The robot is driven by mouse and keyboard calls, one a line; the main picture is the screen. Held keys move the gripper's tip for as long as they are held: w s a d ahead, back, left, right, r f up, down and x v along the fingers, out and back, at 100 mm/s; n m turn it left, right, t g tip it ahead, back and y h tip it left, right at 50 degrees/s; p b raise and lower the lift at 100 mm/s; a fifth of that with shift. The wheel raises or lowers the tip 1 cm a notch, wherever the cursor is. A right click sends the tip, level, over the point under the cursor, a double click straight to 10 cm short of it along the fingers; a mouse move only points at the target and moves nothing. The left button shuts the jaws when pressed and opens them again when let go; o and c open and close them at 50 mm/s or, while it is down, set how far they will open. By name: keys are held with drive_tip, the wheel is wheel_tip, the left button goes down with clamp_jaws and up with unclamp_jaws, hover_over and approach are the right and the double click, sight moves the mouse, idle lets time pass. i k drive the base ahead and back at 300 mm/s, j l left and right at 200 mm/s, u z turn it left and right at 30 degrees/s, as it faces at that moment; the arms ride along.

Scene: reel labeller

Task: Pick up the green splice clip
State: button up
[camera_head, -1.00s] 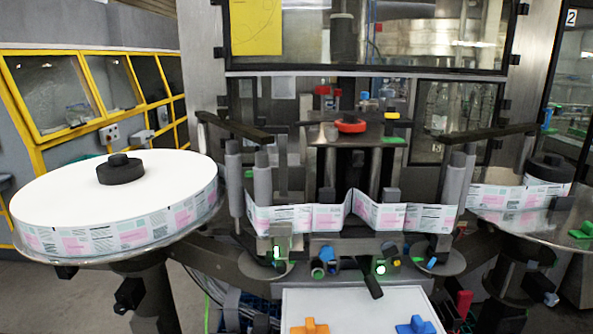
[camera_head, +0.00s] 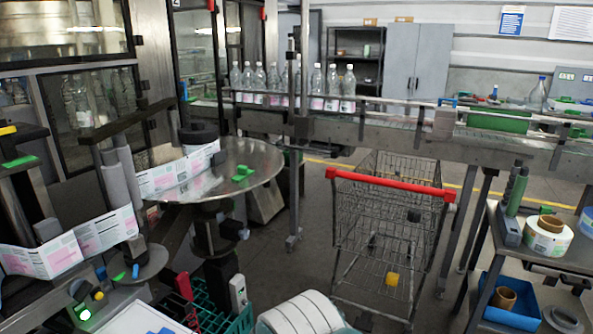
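A small green clip (camera_head: 242,173) lies on the round metal plate (camera_head: 262,158) of the labeller, left of the picture's middle. It is apart from the dark core (camera_head: 198,133) and label roll at the plate's back left. Another flat green piece (camera_head: 20,161) lies on a dark ledge at the far left edge. I cannot tell from shape alone which green piece is the splice clip. My gripper is not in view.
A wire shopping cart (camera_head: 385,225) with a red handle stands on the floor right of the plate. A conveyor (camera_head: 350,125) with bottles runs behind it. A workbench (camera_head: 540,258) with tape rolls is at right. A green crate (camera_head: 210,310) stands low in front.

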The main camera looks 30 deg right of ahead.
sight(243, 172)
drive_tip(key=z, duration=0.55)
drive_tip(key=u, duration=1.5)
drive_tip(key=z, duration=1.5)
